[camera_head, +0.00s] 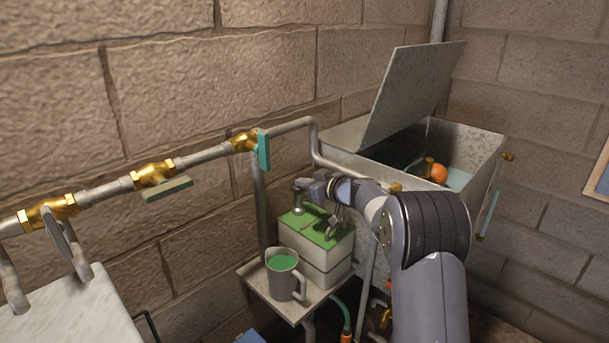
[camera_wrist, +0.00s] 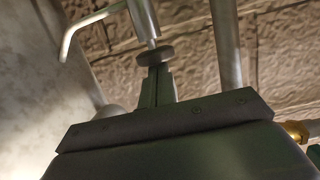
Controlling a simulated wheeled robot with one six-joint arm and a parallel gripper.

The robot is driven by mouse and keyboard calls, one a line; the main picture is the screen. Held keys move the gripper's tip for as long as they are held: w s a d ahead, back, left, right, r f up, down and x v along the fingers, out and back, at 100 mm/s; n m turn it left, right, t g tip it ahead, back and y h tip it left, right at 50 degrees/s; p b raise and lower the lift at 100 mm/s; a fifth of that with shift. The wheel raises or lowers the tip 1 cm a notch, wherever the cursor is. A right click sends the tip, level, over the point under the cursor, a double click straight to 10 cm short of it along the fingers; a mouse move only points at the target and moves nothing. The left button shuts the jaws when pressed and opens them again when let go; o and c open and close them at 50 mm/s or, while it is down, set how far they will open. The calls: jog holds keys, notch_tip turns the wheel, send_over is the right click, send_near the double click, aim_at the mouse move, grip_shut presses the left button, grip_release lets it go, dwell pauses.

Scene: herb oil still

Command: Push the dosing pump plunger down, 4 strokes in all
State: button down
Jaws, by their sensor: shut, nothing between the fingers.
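The dosing pump is a white box with a green top (camera_head: 323,229), standing on a small shelf beside the tank. Its upright metal plunger post (camera_head: 297,204) rises from the left part of the green top. My gripper (camera_head: 309,186) is at the upper end of this post, with the arm reaching in from the right. In the wrist view my shut, empty fingers (camera_wrist: 157,88) end close to a dark round knob (camera_wrist: 154,56) on a metal rod, with a curved spout (camera_wrist: 88,22) branching off. I cannot tell whether the fingertips touch the knob.
A grey jug with green liquid (camera_head: 282,274) stands on the shelf (camera_head: 257,283) in front of the pump. A metal tank (camera_head: 344,140) with a raised lid stands behind. A pipe with brass valves (camera_head: 153,174) runs along the wall at left.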

jog(key=shift+f, duration=0.3)
jog(key=shift+s, duration=0.1)
jog(key=b+v, duration=0.1)
jog(key=v, duration=0.9)
jog(key=shift+s+d+r+b, duration=0.2)
jog(key=shift+d+r+b, duration=0.05)
jog(key=shift+b, duration=0.1)
jog(key=shift+r, duration=0.1)
notch_tip(320, 180, up, 7)
jog(key=p, duration=0.2)
jog(key=shift+w+a+r, duration=0.15)
jog(key=shift+w+a, duration=0.1)
jog(key=shift+a, duration=0.1)
